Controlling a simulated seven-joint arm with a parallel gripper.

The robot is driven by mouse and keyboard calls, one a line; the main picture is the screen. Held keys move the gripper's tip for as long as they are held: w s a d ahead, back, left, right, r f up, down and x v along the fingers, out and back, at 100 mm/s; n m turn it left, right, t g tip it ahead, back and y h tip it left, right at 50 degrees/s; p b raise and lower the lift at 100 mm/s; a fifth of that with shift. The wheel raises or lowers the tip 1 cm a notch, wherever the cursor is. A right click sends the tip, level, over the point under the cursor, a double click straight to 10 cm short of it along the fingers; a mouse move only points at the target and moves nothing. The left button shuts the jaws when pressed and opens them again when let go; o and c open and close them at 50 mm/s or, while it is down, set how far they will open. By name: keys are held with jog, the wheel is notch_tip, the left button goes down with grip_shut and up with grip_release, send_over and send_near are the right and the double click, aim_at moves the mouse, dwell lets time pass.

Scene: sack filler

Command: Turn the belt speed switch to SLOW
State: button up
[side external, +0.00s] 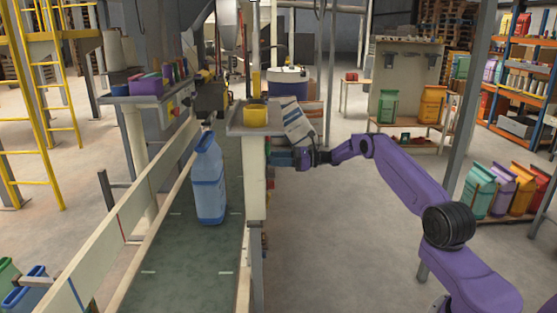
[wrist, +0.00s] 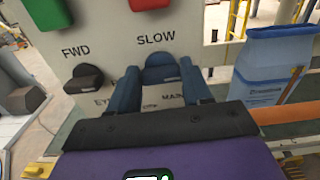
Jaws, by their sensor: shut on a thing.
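The belt speed switch, a dark blue knob (wrist: 160,67), sits on the pale control panel (wrist: 110,50) below the label SLOW in the wrist view. My gripper (wrist: 160,78) has its two blue fingers on either side of this knob and is shut on it. The fingers hide parts of the knob, and I cannot tell which way it points. In the side external view my gripper (side external: 302,158) reaches the right side of the panel post (side external: 256,185); the knob is hidden there.
A black knob (wrist: 86,79) marked FWD is left of my fingers. Green (wrist: 48,12) and red (wrist: 150,4) buttons are above. A blue sack (side external: 209,180) stands on the green belt (side external: 180,270) beyond the panel.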

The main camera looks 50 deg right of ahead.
jog(key=shift+s+f+n, duration=0.1)
jog(key=shift+n, duration=2.8)
jog(key=shift+s+f+n, duration=0.1)
jog(key=shift+f+n, duration=0.05)
jog(key=shift+n, duration=2.75)
jog(key=shift+s+f+n, duration=0.1)
jog(key=shift+n, duration=2.8)
jog(key=o, duration=1)
jog(key=shift+o, duration=0.3)
jog(key=shift+a, duration=0.1)
jog(key=v, duration=1.7)
